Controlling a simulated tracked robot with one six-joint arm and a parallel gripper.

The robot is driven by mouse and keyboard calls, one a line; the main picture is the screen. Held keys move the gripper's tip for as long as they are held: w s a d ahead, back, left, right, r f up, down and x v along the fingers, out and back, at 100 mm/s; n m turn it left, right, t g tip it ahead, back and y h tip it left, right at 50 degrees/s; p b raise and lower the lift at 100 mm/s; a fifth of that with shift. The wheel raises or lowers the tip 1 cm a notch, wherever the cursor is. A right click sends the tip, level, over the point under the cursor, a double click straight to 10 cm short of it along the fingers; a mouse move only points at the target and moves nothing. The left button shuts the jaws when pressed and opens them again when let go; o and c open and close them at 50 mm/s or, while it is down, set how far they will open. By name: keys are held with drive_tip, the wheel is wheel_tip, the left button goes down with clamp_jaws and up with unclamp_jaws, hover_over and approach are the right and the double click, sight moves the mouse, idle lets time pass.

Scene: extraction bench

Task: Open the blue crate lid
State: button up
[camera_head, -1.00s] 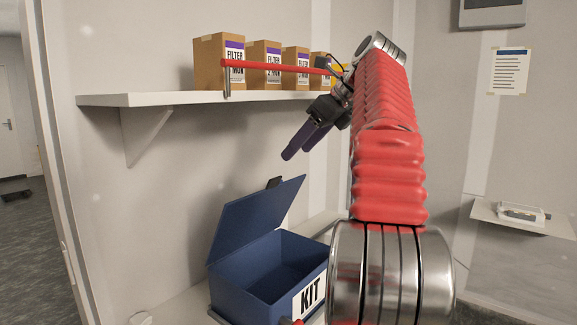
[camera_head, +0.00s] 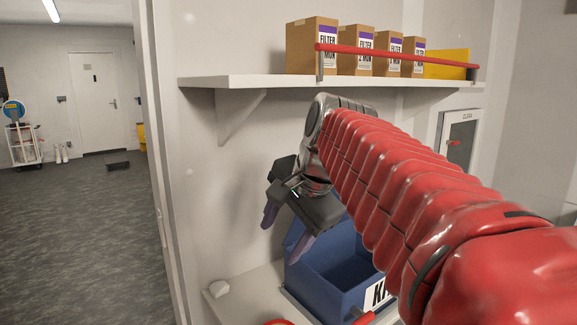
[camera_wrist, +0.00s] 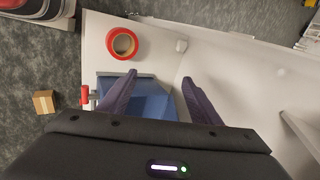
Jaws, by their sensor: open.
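The blue crate (camera_head: 330,291) with a KIT label sits on the lower white shelf in the head view, partly hidden by my arm. Its blue lid (camera_head: 294,232) stands raised, mostly hidden behind my gripper. The crate's inside shows open below it. My gripper (camera_head: 284,236), with purple fingers, is open and empty. It hangs in front of the crate's upper left part, pointing down. In the wrist view my gripper (camera_wrist: 160,77) has its fingers apart, with blue crate surface (camera_wrist: 152,100) between and below them. I cannot tell whether a finger touches the lid.
An upper shelf (camera_head: 240,82) holds several filter boxes (camera_head: 312,48) behind a red rail (camera_head: 390,54). A red ring-shaped roll (camera_wrist: 122,43) lies on the lower shelf near the crate. A cardboard box (camera_wrist: 44,101) is on the floor. Open floor lies left of the wall edge.

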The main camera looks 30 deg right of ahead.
drive_tip(key=s+a+f+n, duration=0.5)
drive_tip(key=s+f+n, duration=0.1)
drive_tip(key=f, duration=0.3)
drive_tip(key=s+a+f+n, duration=0.6)
drive_tip(key=s+f+n, duration=0.1)
drive_tip(key=f+n, duration=0.2)
drive_tip(key=shift+a+f+n+h, duration=0.25)
drive_tip(key=shift+f+n+h, duration=0.05)
drive_tip(key=shift+f, duration=0.3)
